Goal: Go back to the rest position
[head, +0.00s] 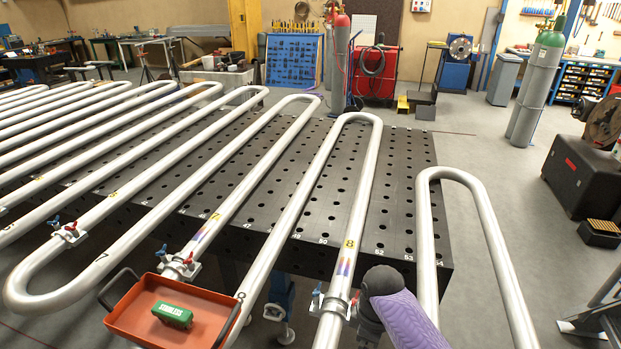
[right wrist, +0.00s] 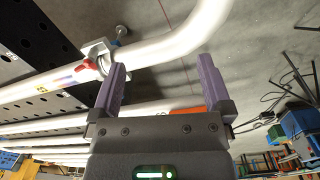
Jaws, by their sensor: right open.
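My right gripper (right wrist: 161,72) shows in the right wrist view with its two purple fingers wide apart and nothing between them. A steel coil tube (right wrist: 150,55) passes beyond the fingers and bends at the top; I cannot tell the distance. A clamp with a red handle (right wrist: 92,64) holds the tube beside the left finger. In the head view my purple right arm (head: 412,322) enters at the bottom right, between tube runs; its gripper is not visible there. My left gripper is in neither view.
The serpentine steel coil (head: 365,175) lies over a black perforated table (head: 400,170). A red tray (head: 128,318) with a green block (head: 172,315) sits at the lower left. Clamps (head: 333,304) grip the tubes along the front.

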